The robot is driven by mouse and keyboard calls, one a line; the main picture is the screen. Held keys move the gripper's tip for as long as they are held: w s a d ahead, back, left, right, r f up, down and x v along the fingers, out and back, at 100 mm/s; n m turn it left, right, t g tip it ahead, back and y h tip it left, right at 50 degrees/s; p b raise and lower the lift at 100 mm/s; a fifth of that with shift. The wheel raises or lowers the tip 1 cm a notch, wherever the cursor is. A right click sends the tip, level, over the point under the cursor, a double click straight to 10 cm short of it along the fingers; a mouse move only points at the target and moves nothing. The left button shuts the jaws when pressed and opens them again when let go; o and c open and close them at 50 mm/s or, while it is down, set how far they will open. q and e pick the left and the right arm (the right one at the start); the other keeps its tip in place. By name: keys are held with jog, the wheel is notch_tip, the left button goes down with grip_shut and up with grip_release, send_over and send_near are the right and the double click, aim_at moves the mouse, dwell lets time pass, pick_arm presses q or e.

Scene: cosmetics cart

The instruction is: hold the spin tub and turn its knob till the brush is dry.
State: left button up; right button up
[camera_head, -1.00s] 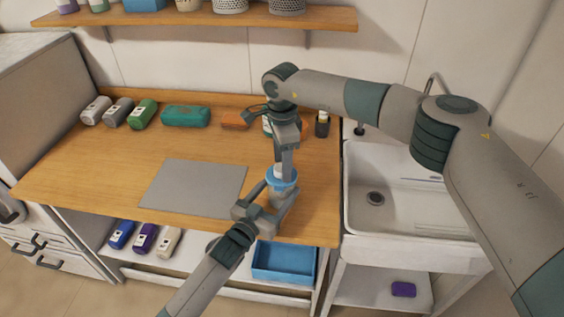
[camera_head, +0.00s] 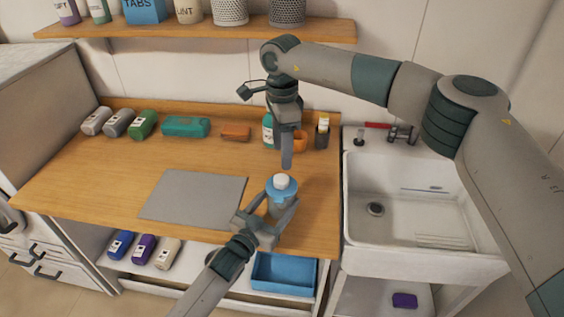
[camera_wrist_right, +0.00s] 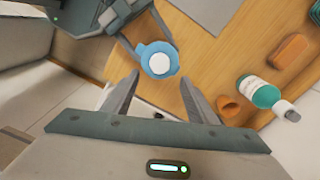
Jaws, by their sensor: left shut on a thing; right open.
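The spin tub (camera_head: 279,203) stands upright near the front right of the wooden worktop, with a blue lid and a white knob (camera_head: 281,181) on top. My left gripper (camera_head: 279,215) is shut around the tub's body from the front. My right gripper (camera_head: 287,160) is open and empty, pointing down above and behind the tub, apart from the knob. In the right wrist view the blue lid (camera_wrist_right: 148,50) and white knob (camera_wrist_right: 159,63) show beyond the spread fingers (camera_wrist_right: 158,95). I cannot make out the brush.
A teal bottle (camera_head: 268,130), orange cup (camera_head: 300,141) and dark holder (camera_head: 322,133) stand behind my right gripper. A grey mat (camera_head: 195,198) lies left of the tub. A sink (camera_head: 410,205) is on the right; a blue bin (camera_head: 284,272) sits on the lower shelf.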

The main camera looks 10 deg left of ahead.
notch_tip(320, 180, up, 3)
jog(key=shift+r, duration=0.2)
dwell(0.5)
pick_arm(q)
jog(key=o, duration=1.4)
jog(key=v, duration=1.2)
jog(key=shift+s+f, duration=0.1)
pick_arm(e)
jog(key=shift+s+f, duration=0.1)
